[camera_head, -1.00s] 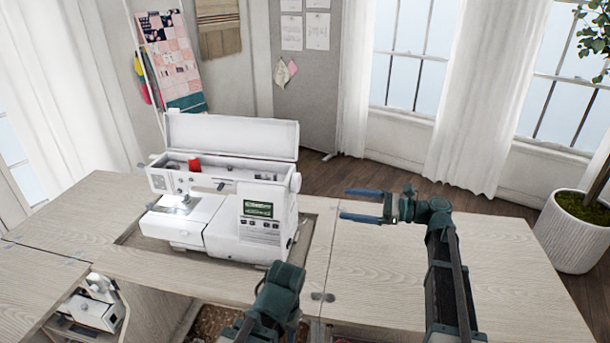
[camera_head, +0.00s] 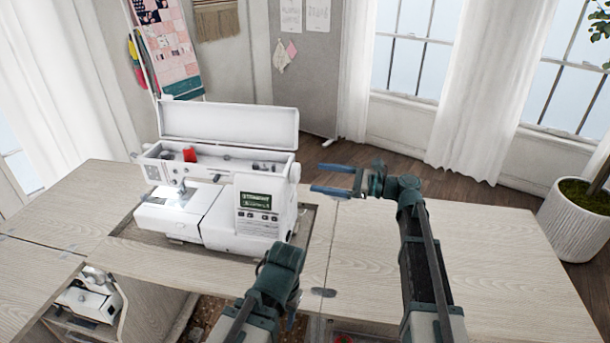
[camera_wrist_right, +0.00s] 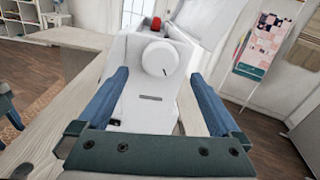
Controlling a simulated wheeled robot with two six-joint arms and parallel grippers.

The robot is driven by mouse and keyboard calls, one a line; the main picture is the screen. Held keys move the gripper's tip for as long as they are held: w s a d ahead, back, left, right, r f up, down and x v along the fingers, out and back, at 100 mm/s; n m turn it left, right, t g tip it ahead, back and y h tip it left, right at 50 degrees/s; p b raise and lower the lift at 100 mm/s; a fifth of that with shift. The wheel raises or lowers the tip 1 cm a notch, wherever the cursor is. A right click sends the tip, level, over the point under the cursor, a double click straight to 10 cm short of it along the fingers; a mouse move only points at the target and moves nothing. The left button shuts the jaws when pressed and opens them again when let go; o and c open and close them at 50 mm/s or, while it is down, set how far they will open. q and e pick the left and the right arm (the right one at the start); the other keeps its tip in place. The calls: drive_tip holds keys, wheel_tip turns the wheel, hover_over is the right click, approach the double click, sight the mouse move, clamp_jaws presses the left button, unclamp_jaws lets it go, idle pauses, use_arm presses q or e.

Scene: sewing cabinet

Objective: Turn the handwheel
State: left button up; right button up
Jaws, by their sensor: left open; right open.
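The white sewing machine (camera_head: 225,208) stands in the cabinet top with its lid raised. Its round white handwheel (camera_head: 294,172) is on the machine's right side. In the right wrist view, the handwheel (camera_wrist_right: 160,58) faces me between the finger lines, with a short dark mark near its lower right rim. My right gripper (camera_head: 315,178) is open and empty, fingers pointing left at the handwheel and apart from it. The same gripper's blue fingers (camera_wrist_right: 157,77) frame the wheel in the wrist view. My left gripper (camera_head: 290,318) is low in front of the machine, mostly hidden by its own wrist.
The wooden cabinet top (camera_head: 480,255) is clear on the right. A red spool (camera_head: 190,155) sits in the machine's open top tray. A second small white machine (camera_head: 92,300) stands in a lower compartment at left. A potted plant (camera_head: 575,225) stands at far right.

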sight(299, 174)
drive_tip(key=shift+x, duration=2.8)
drive_tip(key=c, duration=1.3)
